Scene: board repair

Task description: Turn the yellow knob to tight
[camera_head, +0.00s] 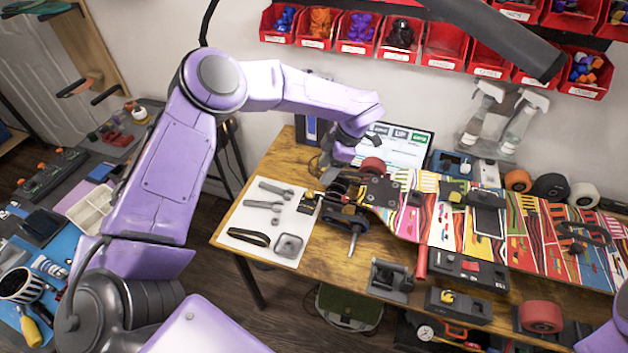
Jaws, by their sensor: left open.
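A small yellow knob (448,297) sits on a dark block at the table's front. Other small yellow parts show on the board (429,215) and on a blue device (465,168) behind it; which one is the task's knob I cannot tell for sure. My left gripper (326,168) is open at the left end of the patterned board, near the dark wheel and truck parts, well away from the front yellow knob. Its fingertips are small and partly hidden by the arm. My right gripper is not in view.
A white mat (238,217) with grey tools lies on the left of the wooden table (338,270). A screen (405,150) stands behind the board. Spare wheels, including a red one (541,317), and spray bottles (520,122) crowd the right. Red bins (445,45) hang above.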

